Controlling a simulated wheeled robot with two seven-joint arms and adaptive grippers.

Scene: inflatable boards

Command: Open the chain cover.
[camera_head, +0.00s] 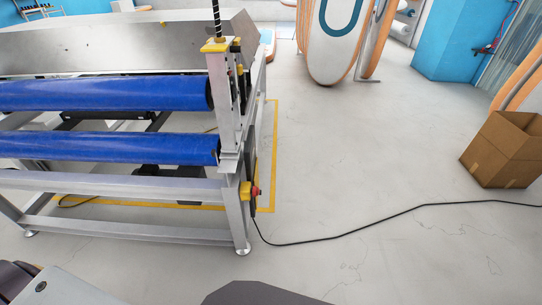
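A metal machine frame (120,185) with two blue rollers (110,95) stands at the left. A long grey sheet-metal housing (110,47) lies above the rollers. At the machine's right end is an upright post (222,100) with a yellow cap and a threaded rod, with dark parts just behind it. I cannot tell for sure which part is the chain cover. Neither of my grippers is in view. Grey parts of my own body show along the bottom edge.
A red emergency button on a yellow box (247,191) sits on the machine's near right leg. A black cable (350,233) crosses the floor to the right. A cardboard box (503,150) stands at the right. Inflatable boards (335,40) stand at the back.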

